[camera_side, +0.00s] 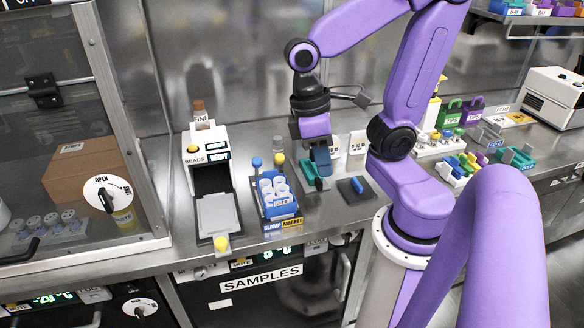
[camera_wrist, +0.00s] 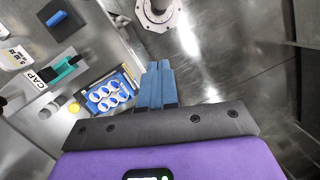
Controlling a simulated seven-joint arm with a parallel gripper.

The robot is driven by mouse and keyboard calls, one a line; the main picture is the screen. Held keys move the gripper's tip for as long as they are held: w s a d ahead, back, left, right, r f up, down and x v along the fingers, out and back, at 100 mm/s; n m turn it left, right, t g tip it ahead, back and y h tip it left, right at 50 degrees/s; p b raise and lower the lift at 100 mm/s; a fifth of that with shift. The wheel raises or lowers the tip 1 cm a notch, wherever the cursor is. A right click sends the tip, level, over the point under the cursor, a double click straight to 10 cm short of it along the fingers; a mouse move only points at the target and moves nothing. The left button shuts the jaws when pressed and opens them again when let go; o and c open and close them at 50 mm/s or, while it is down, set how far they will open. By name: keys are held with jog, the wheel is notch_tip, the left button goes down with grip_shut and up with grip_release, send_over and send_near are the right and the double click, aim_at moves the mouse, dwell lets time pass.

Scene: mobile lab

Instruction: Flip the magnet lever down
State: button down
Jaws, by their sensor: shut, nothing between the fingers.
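The blue tube rack (camera_side: 268,212) stands on the bench with white tubes in it and a front label reading CLAMP and MAGNET. Behind it, a yellow knob (camera_side: 279,159), apparently the magnet lever, stands up on the right, above the MAGNET side. A blue knob (camera_side: 256,162) stands up to its left. My gripper (camera_side: 322,172) is shut and empty, pointing down to the right of the rack and apart from the levers. In the wrist view the shut blue fingers (camera_wrist: 158,66) are right of the rack (camera_wrist: 128,82); a yellow knob (camera_wrist: 74,108) shows at its left end.
The BEADS machine (camera_side: 205,148) stands left of the rack, with a yellow knob (camera_side: 221,243) at its front. A teal-handled block (camera_side: 309,172) sits close by my fingers. A dark pad with a blue handle (camera_side: 356,186) lies to the right. Bench in front is partly clear.

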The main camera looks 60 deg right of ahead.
jog(key=w+d+m+t+y, duration=0.45)
jog(key=m+y, duration=0.35)
jog(key=m, duration=1)
jog(key=w+d+m+t+y, duration=0.35)
jog(key=w+m+y, duration=0.3)
jog(key=m, duration=1.15)
jog(key=s+d+r+m+t+h, duration=0.1)
jog(key=s+d+m+t+h, duration=0.1)
jog(key=d+m+t+h, duration=0.55)
jog(key=s+d+r+m+t+h, duration=0.1)
jog(key=s+d+m+t+h, duration=0.25)
jog(key=m+t, duration=0.55)
jog(key=shift+m+g+y, duration=0.35)
jog(key=shift+m+g, duration=0.5)
jog(key=shift+g, duration=0.1)
jog(key=f, duration=1.5)
jog(key=w+f, duration=0.1)
jog(key=f, duration=0.7)
